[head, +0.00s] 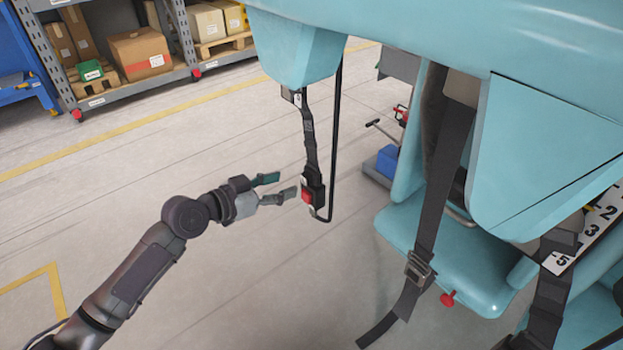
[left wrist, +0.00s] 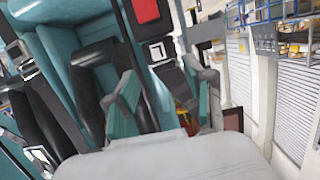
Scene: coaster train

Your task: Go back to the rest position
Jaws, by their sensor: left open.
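My left gripper (head: 277,188) is open and empty in the head view, with its fingertips just left of a hanging seat-belt buckle. The buckle (head: 313,193) is black with a red button and hangs on a dark strap below a teal part of the coaster train (head: 295,60). A small gap shows between the fingers and the buckle. In the left wrist view the two teal fingers (left wrist: 161,105) stand apart, and the red button (left wrist: 146,11) shows at the top, beyond them. My right gripper is in neither view.
A thin black bar (head: 338,140) hangs beside the buckle. A dark belt with a metal buckle (head: 418,268) hangs from the train at right. Shelves with boxes (head: 140,52) stand at the back left. The floor around my left arm is clear.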

